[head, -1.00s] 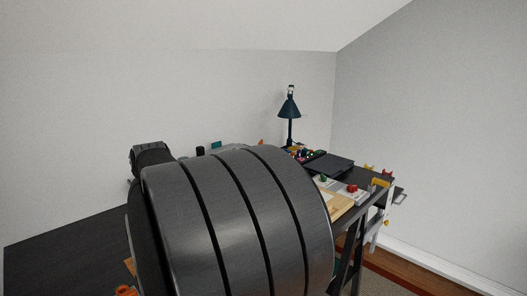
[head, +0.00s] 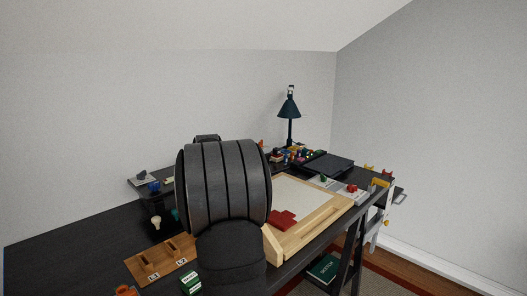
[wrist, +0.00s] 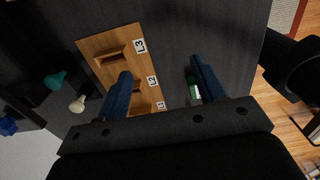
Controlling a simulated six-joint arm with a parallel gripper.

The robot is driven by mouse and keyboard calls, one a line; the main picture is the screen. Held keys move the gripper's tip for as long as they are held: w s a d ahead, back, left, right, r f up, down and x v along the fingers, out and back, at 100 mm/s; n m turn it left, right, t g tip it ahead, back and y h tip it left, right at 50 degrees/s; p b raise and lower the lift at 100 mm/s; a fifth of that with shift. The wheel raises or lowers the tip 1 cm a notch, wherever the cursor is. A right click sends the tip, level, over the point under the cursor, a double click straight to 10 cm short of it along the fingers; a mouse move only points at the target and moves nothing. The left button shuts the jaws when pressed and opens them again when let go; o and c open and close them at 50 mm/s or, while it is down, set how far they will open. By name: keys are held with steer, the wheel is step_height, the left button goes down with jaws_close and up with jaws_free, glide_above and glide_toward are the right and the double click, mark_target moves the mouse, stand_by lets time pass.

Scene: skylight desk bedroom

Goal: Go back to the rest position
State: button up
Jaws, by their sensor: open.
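My gripper (wrist: 160,85) shows in the wrist view with its two blue fingers wide apart and nothing held between them. It is above the dark desk (wrist: 180,40), over the edge of a wooden board (wrist: 97,48) with slots labelled L1, L2 and L3. In the head view my dark arm link fills the middle and hides the gripper. The wooden board (head: 146,261) shows there at the lower left of the arm.
A wooden-framed tray (head: 325,215) with a red piece (head: 282,220) lies right of the arm. A green and white box (head: 190,282) is near the board. A lamp (head: 289,108) stands behind. Teal (wrist: 55,80) and cream (wrist: 77,105) knobbed pieces stand beside the board.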

steer(key=a+f, duration=0.1)
steer(key=a, duration=0.1)
steer(key=w+a+f, duration=0.1)
steer(key=a+f, duration=0.1)
steer(key=shift+w+a+f, duration=0.1)
steer(key=shift+w, duration=0.1)
